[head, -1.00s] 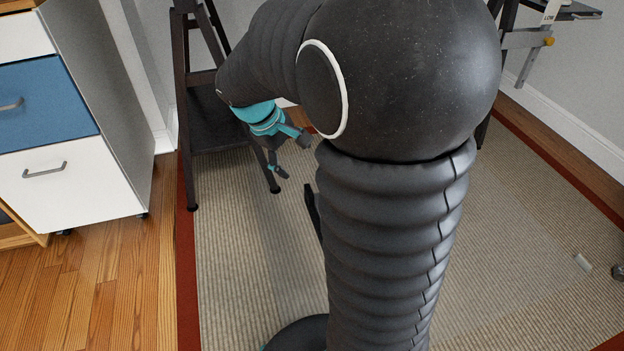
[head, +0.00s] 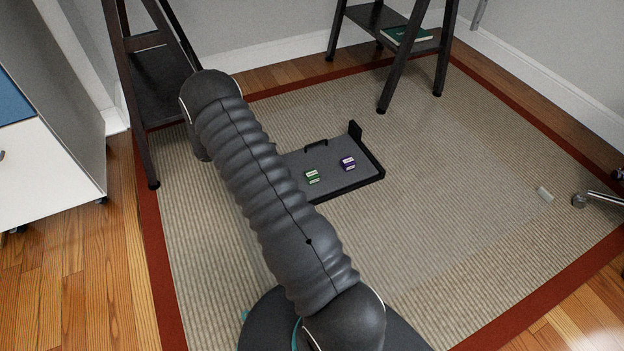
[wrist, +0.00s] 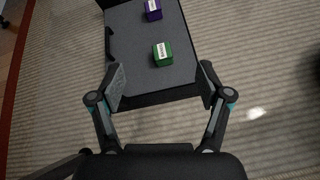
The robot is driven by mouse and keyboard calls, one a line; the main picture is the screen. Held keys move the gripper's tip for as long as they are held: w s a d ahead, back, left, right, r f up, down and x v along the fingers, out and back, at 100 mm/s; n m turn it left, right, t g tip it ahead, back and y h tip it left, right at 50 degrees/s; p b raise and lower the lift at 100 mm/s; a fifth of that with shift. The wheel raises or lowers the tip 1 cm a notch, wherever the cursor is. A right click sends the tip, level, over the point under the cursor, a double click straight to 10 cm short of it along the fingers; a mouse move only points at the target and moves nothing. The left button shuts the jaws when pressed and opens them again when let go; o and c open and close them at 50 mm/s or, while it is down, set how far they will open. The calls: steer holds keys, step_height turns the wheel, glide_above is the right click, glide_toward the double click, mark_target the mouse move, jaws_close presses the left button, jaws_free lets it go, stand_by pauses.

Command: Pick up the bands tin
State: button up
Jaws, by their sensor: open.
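A small green tin (head: 312,177) and a small purple tin (head: 347,163) sit apart on a dark tray (head: 330,181) on the floor. Each has a white label too small to read, so I cannot tell which is the bands tin. In the wrist view, the green tin (wrist: 163,53) is beyond the space between my fingertips, and the purple tin (wrist: 153,10) is farther off at the top. My gripper (wrist: 161,84) is open and empty, its fingers spread over the near edge of the tray (wrist: 189,40). In the head view my gripper is hidden by my arm.
The tray has a raised rim, a handle and an upright end piece. It lies on a beige rug (head: 450,200) with a red border. Dark trestle legs (head: 403,60) stand behind, others at left beside a white cabinet (head: 50,180). Rug right of the tray is mostly clear.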

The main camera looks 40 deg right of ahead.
mark_target(307, 176)
step_height(307, 176, down, 12)
steer(key=d+r+n+h, duration=0.1)
steer(key=d+n+h, duration=0.1)
steer(key=n, duration=0.1)
steer(key=x, duration=0.6)
steer(key=b+x, duration=0.1)
steer(key=x, duration=0.2)
steer(key=shift+s+a+f, duration=0.15)
steer(key=shift+a+f, duration=0.05)
steer(key=shift+f, duration=0.2)
steer(key=shift+w+f+x, duration=0.15)
steer(key=shift+f+x, duration=0.05)
steer(key=shift+x, duration=1.15)
steer(key=shift+w+f+x, duration=0.1)
steer(key=shift+f+x, duration=0.1)
steer(key=shift+x, duration=1.1)
steer(key=shift+a, duration=0.15)
steer(key=c, duration=1.2)
